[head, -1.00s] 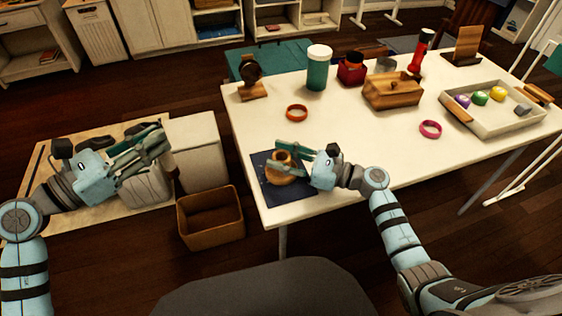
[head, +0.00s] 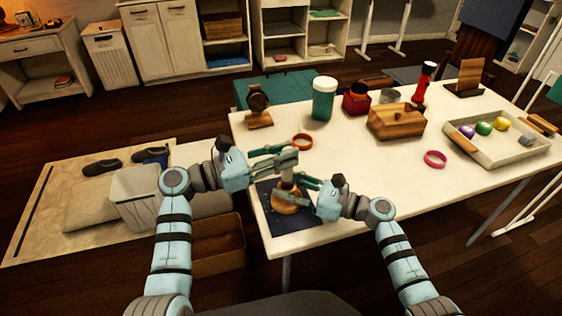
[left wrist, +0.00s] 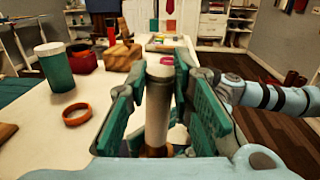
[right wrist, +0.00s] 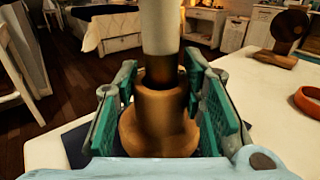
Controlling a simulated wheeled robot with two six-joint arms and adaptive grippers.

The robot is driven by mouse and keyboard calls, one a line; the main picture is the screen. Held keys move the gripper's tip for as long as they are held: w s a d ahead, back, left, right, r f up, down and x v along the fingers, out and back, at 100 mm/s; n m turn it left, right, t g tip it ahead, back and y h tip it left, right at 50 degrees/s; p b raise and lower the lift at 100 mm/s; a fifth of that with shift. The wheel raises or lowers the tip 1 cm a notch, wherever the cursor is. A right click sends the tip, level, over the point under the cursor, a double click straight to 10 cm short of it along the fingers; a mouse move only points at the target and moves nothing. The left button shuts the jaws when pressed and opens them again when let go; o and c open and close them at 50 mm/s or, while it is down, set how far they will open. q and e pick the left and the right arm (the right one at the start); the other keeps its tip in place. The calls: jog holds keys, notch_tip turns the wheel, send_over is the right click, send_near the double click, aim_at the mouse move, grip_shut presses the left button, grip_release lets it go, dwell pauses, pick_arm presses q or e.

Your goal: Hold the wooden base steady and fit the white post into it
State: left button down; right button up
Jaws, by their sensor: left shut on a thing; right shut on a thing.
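The wooden base (head: 287,203) sits on the dark mat at the table's near left corner. My right gripper (head: 300,186) is shut on it; in the right wrist view the fingers flank the base's neck (right wrist: 160,115). My left gripper (head: 284,160) is above the base, shut on the white post (left wrist: 158,105). The post stands roughly upright between the green fingers. In the right wrist view the post (right wrist: 160,25) is in line over the base, with a darker brown section between. I cannot tell whether the post is seated in the socket.
An orange ring (head: 302,141) lies just behind my left gripper. A teal cup (head: 323,100), a wooden watch stand (head: 259,110) and a wooden box (head: 397,121) stand farther back. A pink ring (head: 435,159) and a shallow tray (head: 512,152) are to the right. The table's middle is clear.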

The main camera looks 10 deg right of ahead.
pick_arm(q)
notch_tip(320, 180, down, 3)
jog(key=shift+s+a+r+y, duration=0.1)
jog(key=shift+s+r+y, duration=0.05)
jog(key=shift+y, duration=0.15)
pick_arm(e)
jog(key=shift+s+r, duration=0.2)
jog(key=shift+s, duration=0.1)
pick_arm(q)
jog(key=c, duration=1.6)
grip_release()
jog(key=shift+c, duration=0.2)
pick_arm(e)
jog(key=shift+w+f, duration=0.1)
pick_arm(q)
jog(key=shift+o, duration=1.1)
jog(key=shift+w, duration=0.25)
pick_arm(e)
jog(key=shift+w+f, duration=0.1)
jog(key=shift+w, duration=0.05)
pick_arm(q)
jog(key=shift+r, duration=0.1)
pick_arm(e)
jog(key=shift+f, duration=0.1)
jog(key=shift+f, duration=0.15)
pick_arm(q)
jog(key=s+a, duration=0.2)
jog(key=a, duration=1)
jog(key=shift+r, duration=0.2)
